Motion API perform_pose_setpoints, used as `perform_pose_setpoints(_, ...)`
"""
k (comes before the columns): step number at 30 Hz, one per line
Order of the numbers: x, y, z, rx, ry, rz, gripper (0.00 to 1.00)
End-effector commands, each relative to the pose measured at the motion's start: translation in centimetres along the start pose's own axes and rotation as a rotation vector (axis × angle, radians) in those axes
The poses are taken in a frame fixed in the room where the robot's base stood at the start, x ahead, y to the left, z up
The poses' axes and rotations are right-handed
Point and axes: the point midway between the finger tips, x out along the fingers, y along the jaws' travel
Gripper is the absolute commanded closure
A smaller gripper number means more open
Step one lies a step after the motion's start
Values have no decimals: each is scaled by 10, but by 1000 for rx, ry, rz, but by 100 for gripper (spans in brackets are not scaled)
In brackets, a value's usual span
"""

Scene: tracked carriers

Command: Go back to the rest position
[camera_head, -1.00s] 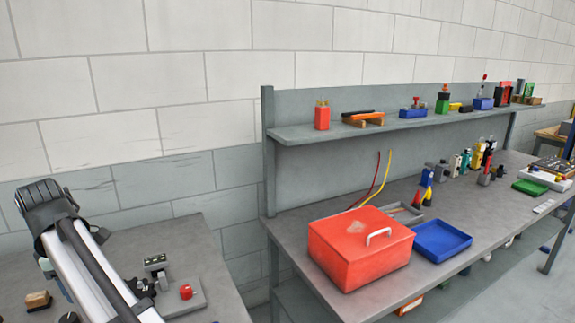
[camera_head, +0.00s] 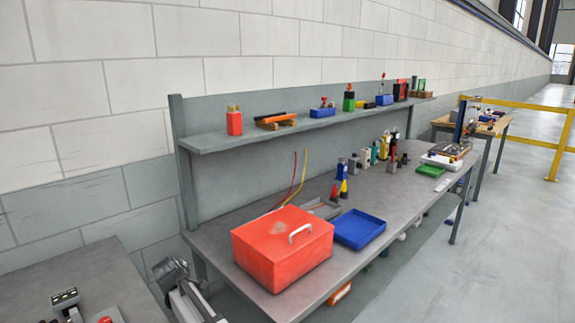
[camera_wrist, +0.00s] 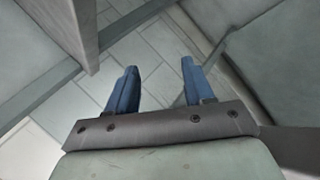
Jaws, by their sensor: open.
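My gripper (camera_wrist: 158,85) shows in the wrist view with its two blue fingers spread apart and nothing between them. Beyond the fingers is a light tiled surface (camera_wrist: 150,62) with grey panels or posts at the sides. In the head view part of my arm (camera_head: 185,290) shows at the bottom, in front of the gap between the two benches. My gripper's fingers cannot be made out in the head view.
A grey workbench (camera_head: 225,240) carries a red box (camera_head: 270,255), a blue tray (camera_head: 362,226) and several small items. A shelf (camera_head: 215,142) runs above it. Another bench (camera_head: 75,275) stands at lower left. Open floor (camera_head: 480,240) lies to the right.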

Motion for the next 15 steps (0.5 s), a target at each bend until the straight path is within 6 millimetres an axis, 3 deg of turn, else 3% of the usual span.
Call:
perform_pose_setpoints(1, 13, -15, 24, 25, -23, -26, 48)
perform_pose_setpoints(6, 48, -70, 90, 118, -105, -139, 48)
perform_pose_setpoints(15, 84, -184, 209, 303, -270, -357, 48)
